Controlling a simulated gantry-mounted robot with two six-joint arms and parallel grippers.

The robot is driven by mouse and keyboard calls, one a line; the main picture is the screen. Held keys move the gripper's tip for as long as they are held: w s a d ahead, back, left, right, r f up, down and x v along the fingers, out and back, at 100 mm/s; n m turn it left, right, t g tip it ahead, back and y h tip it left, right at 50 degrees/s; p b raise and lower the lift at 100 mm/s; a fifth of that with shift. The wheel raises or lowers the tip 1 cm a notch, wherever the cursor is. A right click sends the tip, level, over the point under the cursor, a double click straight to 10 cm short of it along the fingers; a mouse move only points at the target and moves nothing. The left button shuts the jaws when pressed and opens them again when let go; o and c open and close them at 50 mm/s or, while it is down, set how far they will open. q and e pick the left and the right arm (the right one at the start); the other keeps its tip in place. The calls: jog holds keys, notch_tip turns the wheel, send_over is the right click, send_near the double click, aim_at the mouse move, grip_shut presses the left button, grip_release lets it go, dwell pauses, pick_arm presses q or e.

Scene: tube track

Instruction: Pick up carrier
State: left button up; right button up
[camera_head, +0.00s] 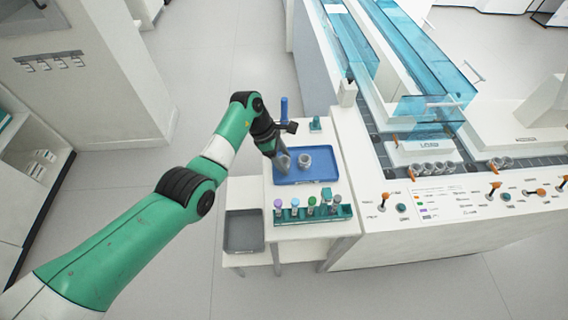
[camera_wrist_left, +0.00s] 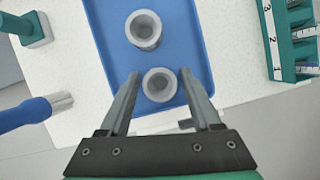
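Two grey cylindrical carriers with round open tops stand on a blue tray (camera_head: 325,177). In the left wrist view one carrier (camera_wrist_left: 160,84) sits between the spread fingers of my left gripper (camera_wrist_left: 160,73), with a gap on each side. The other carrier (camera_wrist_left: 144,30) stands just beyond the fingertips; a carrier also shows in the head view (camera_head: 305,161), right of the gripper (camera_head: 283,164). My left gripper is open and points down over the tray; in the head view it largely hides the nearer carrier. My right gripper is not in view.
A teal rack (camera_head: 340,212) with several capped tubes stands in front of the tray. A blue-handled tool (camera_head: 284,108) and a small teal stand (camera_head: 316,124) are behind it. A grey bin (camera_head: 244,230) sits lower left. The track machine (camera_head: 440,190) with more carriers is at right.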

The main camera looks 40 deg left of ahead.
pick_arm(q)
jog(key=c, duration=0.7)
jog(key=shift+o, duration=0.2)
notch_tip(320, 180, up, 10)
jog(key=p, duration=0.5)
notch_tip(320, 180, up, 5)
jog(key=p, duration=0.5)
jog(key=shift+p, duration=0.35)
